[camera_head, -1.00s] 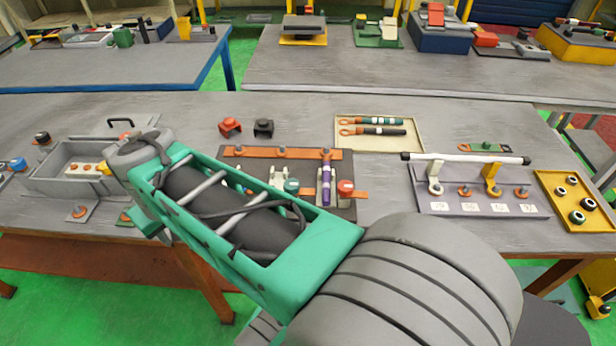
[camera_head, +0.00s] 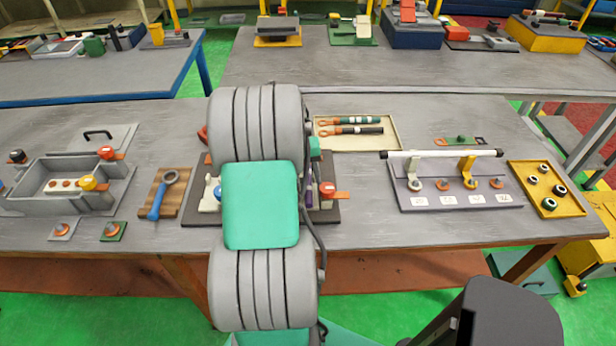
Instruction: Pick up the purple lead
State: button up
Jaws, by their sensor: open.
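The purple lead (camera_head: 309,192) shows only as a thin strip in the head view, just right of my arm. It is on the dark fixture board (camera_head: 335,214) on the near table, beside a red-topped terminal (camera_head: 328,190). My teal and grey arm covers most of the board and part of the lead. My gripper is hidden behind the arm, so I cannot see how it stands to the lead.
A tray with two leads (camera_head: 397,140) lies behind the board. A rack with a white bar (camera_head: 445,155) and a yellow tray (camera_head: 515,175) stand right. A blue-handled tool (camera_head: 157,205) and a grey box (camera_head: 30,200) are left. Bare table lies between board and rack.

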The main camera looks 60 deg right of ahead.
jog(key=shift+f, duration=0.2)
grip_shut()
dwell(0.3)
